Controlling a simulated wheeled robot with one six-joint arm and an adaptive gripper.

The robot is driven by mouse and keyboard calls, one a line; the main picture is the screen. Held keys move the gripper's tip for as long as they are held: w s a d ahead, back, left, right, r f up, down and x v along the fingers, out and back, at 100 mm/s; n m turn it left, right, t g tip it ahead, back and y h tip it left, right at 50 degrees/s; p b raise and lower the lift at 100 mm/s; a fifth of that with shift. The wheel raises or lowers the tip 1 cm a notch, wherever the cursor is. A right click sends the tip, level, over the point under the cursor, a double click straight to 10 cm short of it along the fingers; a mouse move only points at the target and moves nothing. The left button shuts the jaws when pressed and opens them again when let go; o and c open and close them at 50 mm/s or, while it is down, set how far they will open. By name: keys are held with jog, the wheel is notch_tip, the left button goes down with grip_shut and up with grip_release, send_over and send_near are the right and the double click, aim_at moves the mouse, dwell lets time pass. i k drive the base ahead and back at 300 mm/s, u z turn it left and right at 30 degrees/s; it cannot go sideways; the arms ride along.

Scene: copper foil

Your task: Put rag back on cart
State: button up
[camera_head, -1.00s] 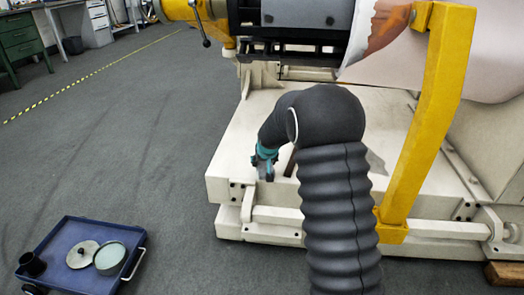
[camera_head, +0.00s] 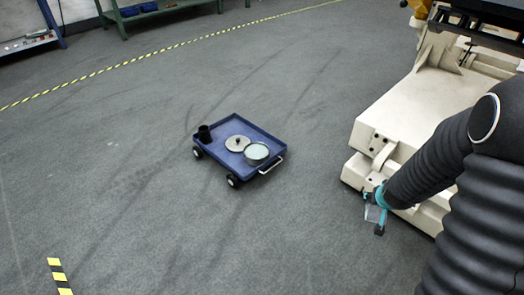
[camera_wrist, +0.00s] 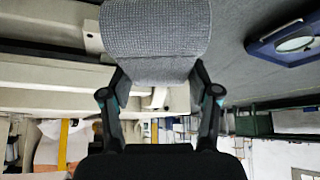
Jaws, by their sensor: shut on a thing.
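My gripper (camera_head: 377,201) is low beside the pale machine base, at its near left corner. It is shut on a grey woven rag (camera_wrist: 155,30), which fills the top middle of the wrist view between the fingertips (camera_wrist: 157,75). In the head view a small grey patch of the rag (camera_head: 373,214) shows at the gripper. The blue cart (camera_head: 214,158) stands on the floor left of my gripper, clearly apart from it. The cart's corner also shows at the upper right of the wrist view (camera_wrist: 279,53).
On the cart are a black cup (camera_head: 204,133), a lidlike metal disc (camera_head: 238,143) and a round tin (camera_head: 256,153). The machine base (camera_head: 410,125) stands close to my arm. Grey floor between gripper and cart is clear. A yellow-black floor strip (camera_head: 160,48) runs behind.

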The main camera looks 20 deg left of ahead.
aim_at(231, 128)
jog(key=u, duration=0.25)
jog(key=k, duration=0.4)
jog(key=u, duration=1.35)
jog(key=i, duration=1.5)
jog(key=z, duration=0.3)
jog(key=i, duration=1.15)
jog(key=z, duration=0.65)
